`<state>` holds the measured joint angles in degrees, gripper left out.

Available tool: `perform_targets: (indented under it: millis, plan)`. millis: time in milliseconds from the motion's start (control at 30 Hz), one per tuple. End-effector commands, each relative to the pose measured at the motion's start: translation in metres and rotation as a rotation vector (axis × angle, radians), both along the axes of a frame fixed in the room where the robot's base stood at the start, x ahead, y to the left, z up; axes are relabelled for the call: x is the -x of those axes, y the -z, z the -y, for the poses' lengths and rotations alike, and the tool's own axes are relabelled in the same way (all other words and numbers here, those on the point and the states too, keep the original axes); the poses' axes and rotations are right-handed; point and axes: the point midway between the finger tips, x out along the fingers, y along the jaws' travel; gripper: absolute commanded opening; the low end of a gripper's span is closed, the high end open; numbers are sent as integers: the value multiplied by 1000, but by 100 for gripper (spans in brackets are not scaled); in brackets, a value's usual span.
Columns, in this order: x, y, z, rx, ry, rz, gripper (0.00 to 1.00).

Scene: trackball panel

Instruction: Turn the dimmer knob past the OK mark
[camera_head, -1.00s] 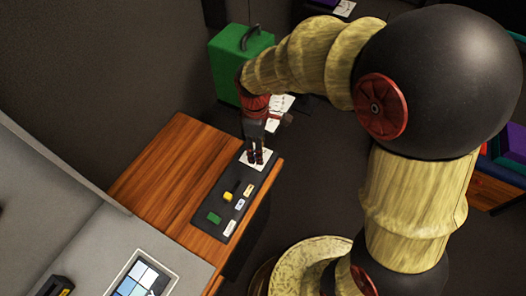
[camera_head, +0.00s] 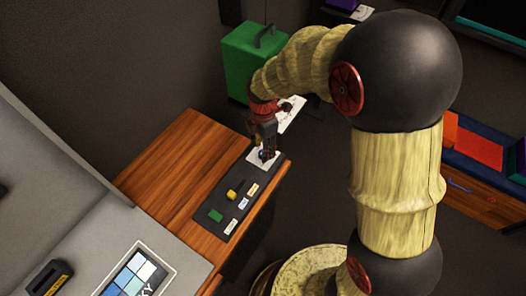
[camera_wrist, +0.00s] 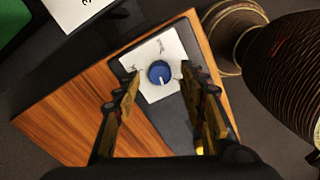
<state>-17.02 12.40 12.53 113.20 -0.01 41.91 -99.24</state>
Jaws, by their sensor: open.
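The dimmer knob (camera_wrist: 160,73) is a round blue knob with a white pointer line, on a white plate (camera_wrist: 170,50) in the wrist view. The pointer points toward the bottom of that view. Dark marks on the plate are too small to read, so I cannot tell which is OK. My gripper (camera_wrist: 160,78) is open, one finger on each side of the knob, with gaps showing. In the head view my gripper (camera_head: 265,151) is over the plate (camera_head: 254,162) at the panel's far end, and a bit of blue knob shows between the fingers.
A green case (camera_head: 250,65) stands beyond the table. Bare wood lies left of the panel.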

Motion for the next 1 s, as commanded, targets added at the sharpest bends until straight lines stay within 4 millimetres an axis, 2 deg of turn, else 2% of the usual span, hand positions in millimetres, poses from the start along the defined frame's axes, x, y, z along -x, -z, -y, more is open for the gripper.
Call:
perform_targets:
  millis: [33,133,467,1000]
  plan:
    - [0,8,0,0,0,-1,42]
    - [0,15,0,0,1,0,42]
    - [0,18,0,0,1,1,42]
    - [0,18,0,0,1,1,12]
